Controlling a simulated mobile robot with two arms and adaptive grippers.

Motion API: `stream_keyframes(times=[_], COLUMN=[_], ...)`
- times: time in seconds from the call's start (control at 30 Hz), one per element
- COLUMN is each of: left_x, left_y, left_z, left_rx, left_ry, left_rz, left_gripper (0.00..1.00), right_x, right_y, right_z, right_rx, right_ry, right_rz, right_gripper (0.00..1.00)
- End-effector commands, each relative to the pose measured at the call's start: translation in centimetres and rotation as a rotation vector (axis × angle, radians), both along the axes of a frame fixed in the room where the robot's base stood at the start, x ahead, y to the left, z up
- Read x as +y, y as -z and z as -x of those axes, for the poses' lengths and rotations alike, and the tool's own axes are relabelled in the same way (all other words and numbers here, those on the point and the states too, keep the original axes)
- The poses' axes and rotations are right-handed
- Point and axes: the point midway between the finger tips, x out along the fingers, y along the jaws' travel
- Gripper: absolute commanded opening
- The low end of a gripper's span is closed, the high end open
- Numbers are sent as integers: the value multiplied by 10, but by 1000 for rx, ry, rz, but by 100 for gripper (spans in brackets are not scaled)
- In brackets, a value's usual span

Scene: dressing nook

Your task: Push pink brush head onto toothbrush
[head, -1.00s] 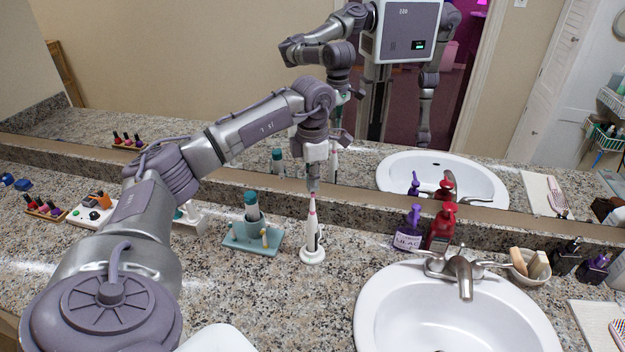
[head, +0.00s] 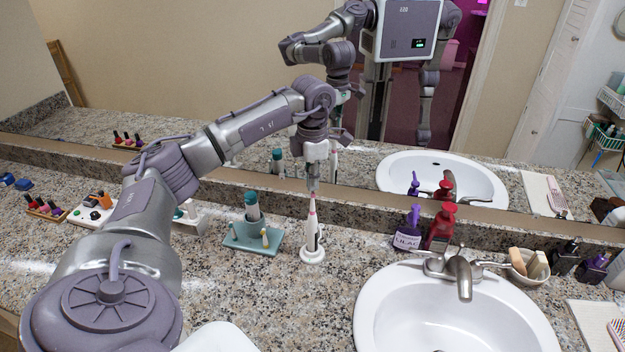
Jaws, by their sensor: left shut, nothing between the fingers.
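The toothbrush (head: 312,235) stands upright in a white round base on the granite counter, left of the sink. A slim brush head with a pink band (head: 312,206) is at its top; I cannot tell how tightly it sits. My left gripper (head: 313,186) points straight down just above the brush head's tip. Its fingers are shut with nothing between them, and they are touching or almost touching the tip; the small gap is hard to judge. My right gripper is not in view, apart from a possible mirror reflection.
A teal holder (head: 250,237) with a bottle and small heads stands left of the toothbrush. Purple (head: 410,228) and red (head: 441,226) pump bottles stand behind the white sink (head: 385,320). A mirror (head: 230,60) rises behind the counter.

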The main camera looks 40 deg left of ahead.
Motion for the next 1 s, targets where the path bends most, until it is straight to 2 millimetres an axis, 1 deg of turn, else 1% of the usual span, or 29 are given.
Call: stream_keyframes(times=[0.03, 0.8, 1.0], left_x=[0, 0, 0], left_y=[-7, -54, -61], left_z=[0, 0, 0], left_rx=[-1, -1, -1], left_ry=[0, 0, 0], left_rz=[1, 0, 0], left_gripper=[0, 0, 0], right_x=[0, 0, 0], right_y=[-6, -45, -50], right_z=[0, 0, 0], right_rx=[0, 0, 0], right_ry=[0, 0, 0], right_rz=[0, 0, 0], right_gripper=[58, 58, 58])
